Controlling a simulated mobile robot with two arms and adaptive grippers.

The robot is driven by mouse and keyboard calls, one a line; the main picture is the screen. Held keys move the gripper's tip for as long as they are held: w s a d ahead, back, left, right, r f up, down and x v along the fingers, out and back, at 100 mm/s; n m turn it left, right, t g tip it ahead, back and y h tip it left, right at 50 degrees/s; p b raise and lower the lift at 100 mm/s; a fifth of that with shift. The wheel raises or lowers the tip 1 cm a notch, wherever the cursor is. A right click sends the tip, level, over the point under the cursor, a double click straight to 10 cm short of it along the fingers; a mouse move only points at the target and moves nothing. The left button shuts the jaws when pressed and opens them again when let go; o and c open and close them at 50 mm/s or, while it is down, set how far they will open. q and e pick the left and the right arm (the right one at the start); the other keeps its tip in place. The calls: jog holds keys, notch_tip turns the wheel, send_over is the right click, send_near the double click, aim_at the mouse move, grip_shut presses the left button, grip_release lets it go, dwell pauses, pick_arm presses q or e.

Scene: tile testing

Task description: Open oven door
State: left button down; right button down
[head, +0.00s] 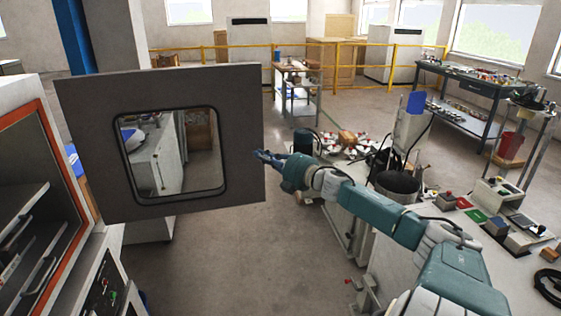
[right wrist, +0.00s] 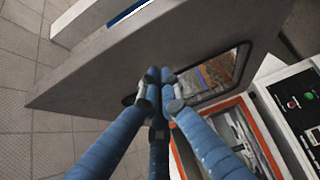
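The grey oven door (head: 243,130) with its rounded window stands swung wide open, away from the oven (head: 62,130) at the left. The oven's orange-rimmed opening and the racks inside are visible. My right gripper (head: 262,155) is at the door's free edge in the head view. In the right wrist view its blue fingers (right wrist: 160,76) come together in front of the door panel (right wrist: 100,75), with no clear gap and nothing seen between them. Whether they touch the door is unclear. My left gripper is not in view.
A control panel (head: 108,285) sits below the oven opening. A white worktable (head: 480,235) with devices and a dark pot (head: 397,186) is at the right, under my right arm. Open floor (head: 225,250) lies in front of the door.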

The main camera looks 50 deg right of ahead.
jog(key=s, duration=1)
jog(key=shift+s, duration=0.35)
jog(key=shift+a, duration=0.1)
